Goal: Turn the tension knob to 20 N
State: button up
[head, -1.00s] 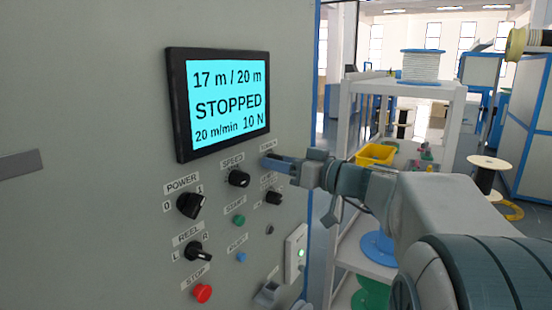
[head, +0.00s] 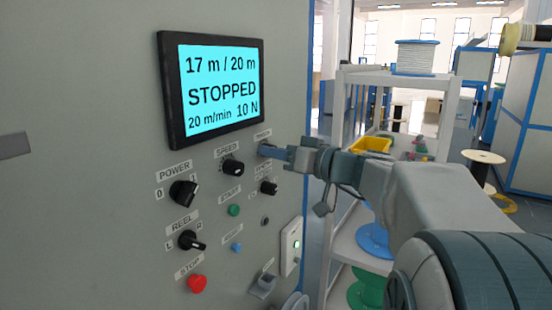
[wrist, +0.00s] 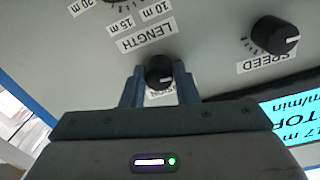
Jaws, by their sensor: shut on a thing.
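The tension knob (wrist: 159,72) is a small black knob on the grey panel. In the wrist view it sits between the two blue-grey fingers of my gripper (wrist: 159,88), which are shut on it. Its label below is mostly covered. In the head view my gripper (head: 270,151) reaches the panel from the right, just under the tension label (head: 262,134), and hides the knob. The display (head: 217,90) reads 17 m / 20 m, STOPPED, 20 m/min and 10 N.
The speed knob (head: 232,167) is left of my gripper, and the length knob (head: 268,187) is close below it. The power switch (head: 183,193), reel switch (head: 191,241) and red stop button (head: 197,284) are further left. A white shelf (head: 395,79) stands to the right.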

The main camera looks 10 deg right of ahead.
jog(key=m+b, duration=0.5)
jog(key=m, duration=0.5)
jog(key=shift+g, duration=0.3)
dwell(0.4)
jog(key=o, duration=1)
jog(key=b+v, duration=0.2)
jog(key=v, duration=1.2)
jog(key=shift+w+r, duration=0.1)
